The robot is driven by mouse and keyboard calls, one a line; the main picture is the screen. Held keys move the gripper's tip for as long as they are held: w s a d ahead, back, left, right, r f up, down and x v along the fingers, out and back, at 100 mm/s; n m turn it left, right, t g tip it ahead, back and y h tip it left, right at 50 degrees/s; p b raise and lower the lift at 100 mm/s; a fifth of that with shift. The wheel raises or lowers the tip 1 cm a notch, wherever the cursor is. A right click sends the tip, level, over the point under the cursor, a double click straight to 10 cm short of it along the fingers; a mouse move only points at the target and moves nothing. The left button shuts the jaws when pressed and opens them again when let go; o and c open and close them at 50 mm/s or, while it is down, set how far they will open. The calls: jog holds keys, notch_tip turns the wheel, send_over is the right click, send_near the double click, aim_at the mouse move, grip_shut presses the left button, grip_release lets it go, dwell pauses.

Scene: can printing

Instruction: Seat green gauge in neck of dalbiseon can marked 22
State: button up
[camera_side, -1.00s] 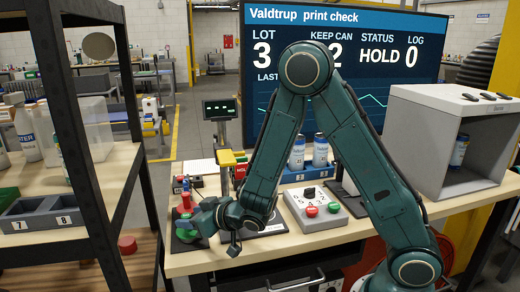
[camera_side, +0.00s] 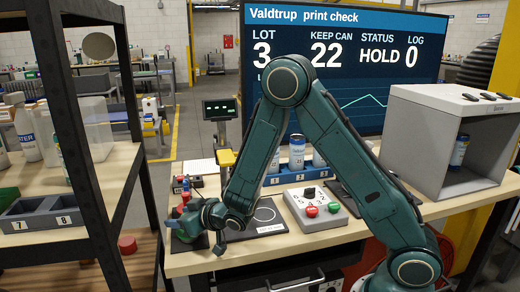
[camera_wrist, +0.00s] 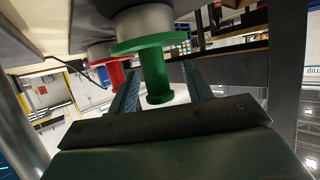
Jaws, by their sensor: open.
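The green gauge (camera_wrist: 156,75), a flanged plug with a narrower shank, shows in the wrist view. My gripper (camera_wrist: 161,72) is open, with one finger on each side of its shank; whether either finger touches it I cannot tell. In the side view my gripper (camera_side: 183,227) is low at the bench's left end and largely covers the gauge. Blue-and-white cans (camera_side: 297,152) stand in a blue rack (camera_side: 290,177) at the back of the bench. Another can (camera_side: 459,152) stands inside the grey booth. No can's marking is legible.
A red gauge (camera_wrist: 115,72) is close beside the green one. A control box (camera_side: 316,207) with red and green buttons and a dark pad (camera_side: 258,222) lie right of my gripper. The grey booth (camera_side: 425,130) is at right. The screen (camera_side: 345,60) reads keep can 22, hold.

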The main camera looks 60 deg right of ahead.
jog(key=shift+c, duration=0.4)
grip_shut()
jog(key=shift+r, duration=0.25)
jog(key=shift+r, duration=1.45)
jog(key=shift+s+a+r, duration=0.1)
jog(key=shift+s+a, duration=0.1)
jog(key=shift+a, duration=0.05)
jog(key=s+a, duration=1.2)
jog(key=shift+s, duration=0.2)
jog(key=shift+a, duration=0.15)
jog(key=shift+r, duration=0.2)
